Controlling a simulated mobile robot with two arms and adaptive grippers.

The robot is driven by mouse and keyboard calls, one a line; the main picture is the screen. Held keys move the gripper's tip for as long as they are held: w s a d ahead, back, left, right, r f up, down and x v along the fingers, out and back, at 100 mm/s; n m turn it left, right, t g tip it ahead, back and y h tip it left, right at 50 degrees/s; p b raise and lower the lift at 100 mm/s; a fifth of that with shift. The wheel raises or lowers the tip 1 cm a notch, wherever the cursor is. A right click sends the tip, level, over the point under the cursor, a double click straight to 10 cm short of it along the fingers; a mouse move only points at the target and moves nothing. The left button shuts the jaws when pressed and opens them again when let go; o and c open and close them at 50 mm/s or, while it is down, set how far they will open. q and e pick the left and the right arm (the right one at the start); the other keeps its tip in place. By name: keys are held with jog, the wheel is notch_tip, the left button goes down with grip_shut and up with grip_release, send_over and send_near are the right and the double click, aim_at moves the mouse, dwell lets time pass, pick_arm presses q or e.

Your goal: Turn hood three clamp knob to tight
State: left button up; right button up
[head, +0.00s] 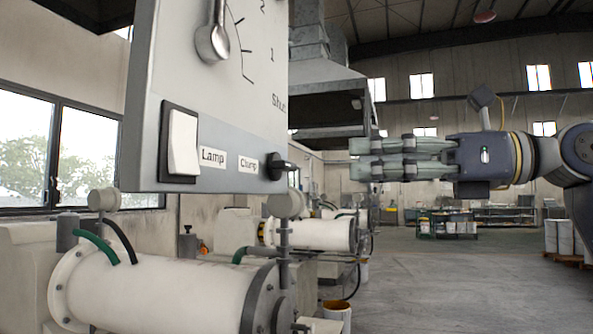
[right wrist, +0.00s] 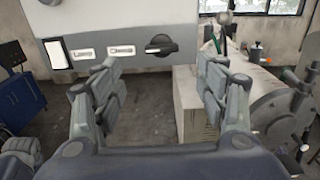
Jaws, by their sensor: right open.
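The black clamp knob (head: 277,170) sits at the lower right of a grey control panel (head: 215,120), beside a white "Clamp" label (head: 248,163). In the right wrist view the clamp knob (right wrist: 160,45) shows its bar lying roughly level. My right gripper (head: 353,160) is open and empty, to the right of the panel and apart from the knob. In the right wrist view the knob appears between and beyond the spread fingers of the right gripper (right wrist: 158,70). My left gripper is not in view.
A white lamp rocker switch (head: 183,143) and a metal lever (head: 212,42) with a numbered scale share the panel. A white mill cylinder (head: 165,290) stands below it. A dark hood (head: 330,85) hangs behind. The floor at right is open.

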aim_at(292, 166)
jog(key=p+x, duration=0.2)
jog(key=x, duration=0.7)
jog(key=shift+w+a, duration=0.2)
jog(key=shift+a, duration=0.05)
jog(key=shift+w+a+f+p, duration=0.15)
jog(key=shift+w+a+p, duration=0.1)
jog(key=shift+a+p, duration=0.15)
jog(key=c, duration=1)
